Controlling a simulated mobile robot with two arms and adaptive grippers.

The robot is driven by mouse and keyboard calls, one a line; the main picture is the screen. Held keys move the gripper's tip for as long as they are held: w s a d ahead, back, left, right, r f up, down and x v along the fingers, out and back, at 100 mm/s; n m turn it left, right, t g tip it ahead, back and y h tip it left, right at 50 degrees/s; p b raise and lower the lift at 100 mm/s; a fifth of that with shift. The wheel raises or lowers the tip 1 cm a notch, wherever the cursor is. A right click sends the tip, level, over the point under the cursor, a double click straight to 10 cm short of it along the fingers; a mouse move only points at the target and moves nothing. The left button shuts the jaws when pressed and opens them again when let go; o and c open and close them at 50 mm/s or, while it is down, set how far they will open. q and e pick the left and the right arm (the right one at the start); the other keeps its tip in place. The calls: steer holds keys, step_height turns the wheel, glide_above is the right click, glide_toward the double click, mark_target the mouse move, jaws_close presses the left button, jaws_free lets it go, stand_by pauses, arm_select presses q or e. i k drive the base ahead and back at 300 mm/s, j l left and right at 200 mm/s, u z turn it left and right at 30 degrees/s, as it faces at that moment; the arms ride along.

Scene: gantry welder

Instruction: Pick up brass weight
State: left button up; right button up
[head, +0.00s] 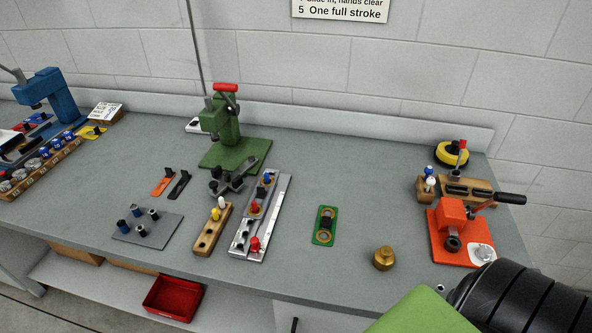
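The brass weight (384,258) is a short gold-coloured cylinder with a narrower knob on top. It stands upright on the grey bench near its front edge, right of the centre of the head view. A green board (325,225) with a dark part lies to its left, and an orange-red hand press (456,233) stands to its right. Nothing touches the weight. Neither gripper shows in the head view; a green and black arm part of mine fills the lower right corner, in front of the bench edge.
A silver rail fixture (243,241) with coloured knobs and a wooden block (211,233) stand left of the green board. A green press (222,135) stands behind them. A red bin (172,298) sits on the lower shelf. The bench around the weight is clear.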

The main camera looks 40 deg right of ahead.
mark_target(384, 258)
steer(key=z, duration=1.85)
